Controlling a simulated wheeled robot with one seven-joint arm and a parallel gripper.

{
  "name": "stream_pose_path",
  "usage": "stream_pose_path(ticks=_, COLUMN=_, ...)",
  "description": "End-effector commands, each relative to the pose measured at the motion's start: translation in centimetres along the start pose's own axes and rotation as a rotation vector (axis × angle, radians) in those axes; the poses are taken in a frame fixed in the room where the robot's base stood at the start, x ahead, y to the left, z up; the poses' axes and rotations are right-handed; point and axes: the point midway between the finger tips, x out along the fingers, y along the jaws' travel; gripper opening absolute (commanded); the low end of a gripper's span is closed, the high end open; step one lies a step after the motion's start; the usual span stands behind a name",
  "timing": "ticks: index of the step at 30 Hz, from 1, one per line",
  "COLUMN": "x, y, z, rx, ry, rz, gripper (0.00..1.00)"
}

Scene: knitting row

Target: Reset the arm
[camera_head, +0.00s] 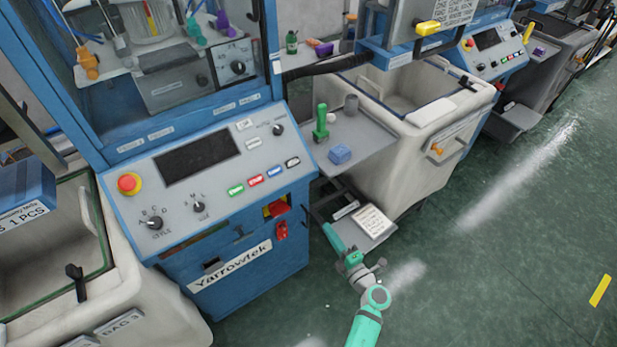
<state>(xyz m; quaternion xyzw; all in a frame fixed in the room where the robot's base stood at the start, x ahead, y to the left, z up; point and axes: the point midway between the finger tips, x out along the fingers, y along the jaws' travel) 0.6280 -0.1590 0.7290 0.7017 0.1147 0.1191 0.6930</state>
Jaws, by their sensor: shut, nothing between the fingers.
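My teal and grey arm (366,322) reaches up from the bottom edge, right of centre. It bends at a round joint and runs up and left over the floor. My gripper (330,232) is at its far end, small in the view, in front of the low grey shelf beside the blue machine. It is shut and holds nothing. The finer shape of its fingers is hard to make out.
The blue machine's control panel (205,165) stands left of the arm. A cream bin (400,150) is behind it, next to a grey side tray (360,132) with a green tool (321,122) and a blue block (340,154). The green floor (500,260) to the right is clear.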

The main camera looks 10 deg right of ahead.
Motion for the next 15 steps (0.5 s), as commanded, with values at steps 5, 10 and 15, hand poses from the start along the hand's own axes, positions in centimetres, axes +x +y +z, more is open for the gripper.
stream_pose_path(ticks=5, x=0.0, y=0.0, z=-0.1, rx=0.001, ry=0.002, rz=0.0, gripper=0.0)
stream_pose_path(ticks=10, x=-0.5, y=0.1, z=-2.4, rx=0.046, ry=-0.006, rz=0.031, gripper=0.0)
stream_pose_path(ticks=15, x=-2.6, y=1.2, z=-7.9, rx=0.182, ry=-0.039, rz=0.113, gripper=0.0)
